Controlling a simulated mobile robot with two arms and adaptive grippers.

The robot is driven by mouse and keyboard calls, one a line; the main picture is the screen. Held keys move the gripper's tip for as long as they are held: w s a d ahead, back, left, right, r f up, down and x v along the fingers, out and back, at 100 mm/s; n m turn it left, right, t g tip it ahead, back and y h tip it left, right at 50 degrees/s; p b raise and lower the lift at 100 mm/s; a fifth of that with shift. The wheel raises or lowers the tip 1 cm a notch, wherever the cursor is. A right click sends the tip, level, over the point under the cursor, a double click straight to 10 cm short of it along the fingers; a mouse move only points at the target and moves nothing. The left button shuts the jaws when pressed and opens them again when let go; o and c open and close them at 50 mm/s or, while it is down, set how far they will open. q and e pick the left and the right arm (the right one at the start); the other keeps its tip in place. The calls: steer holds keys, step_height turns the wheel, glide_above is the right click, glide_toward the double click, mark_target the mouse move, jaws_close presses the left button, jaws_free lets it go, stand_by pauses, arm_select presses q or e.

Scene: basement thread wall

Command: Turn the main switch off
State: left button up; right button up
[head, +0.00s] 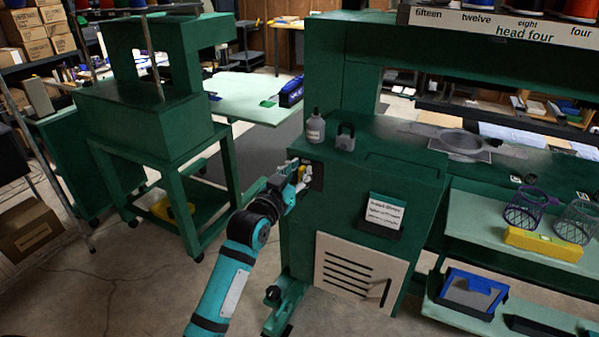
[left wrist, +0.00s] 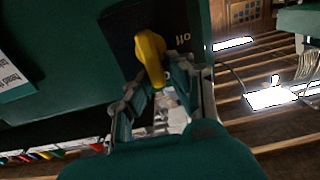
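The main switch is a yellow rotary handle (left wrist: 150,58) on a dark plate (left wrist: 122,35) on the green machine's front. Lettering that appears to read "off" shows upside down beside the handle in the left wrist view. In the head view the yellow handle (head: 301,172) is small and partly hidden by my gripper. My left gripper (head: 299,176) is at the plate, its fingers apart on either side of the handle; it also shows in the left wrist view (left wrist: 156,84). I cannot tell whether the fingers touch the handle. My right gripper is not in view.
A grey bottle (head: 316,128) and a padlock (head: 345,137) stand on the machine top above the switch. A white notice (head: 384,211) and a slotted vent panel (head: 360,272) are on the machine's front. A green wheeled stand (head: 150,125) is to the left, with open floor between.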

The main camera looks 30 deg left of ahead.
arm_select(q)
jaws_close()
steer(key=shift+r, duration=0.1)
steer(key=n+p, duration=0.2)
steer(key=n, duration=0.1)
steer(key=a+n+p, duration=0.1)
steer(key=n+p, duration=0.1)
steer(key=n, duration=0.1)
steer(key=shift+a+p, duration=0.15)
steer(key=shift+p, duration=0.2)
steer(key=shift+a+f+n+p, duration=0.2)
steer(key=shift+f+n+p, duration=0.3)
steer(key=shift+n, duration=1.5)
steer(key=shift+a+f+n+p, duration=0.3)
steer(key=shift+n+p, duration=0.2)
steer(key=shift+n, duration=1.5)
steer(key=shift+a+f+n+p, duration=0.15)
steer(key=shift+f+n+p, duration=0.35)
steer(key=shift+n, duration=1.5)
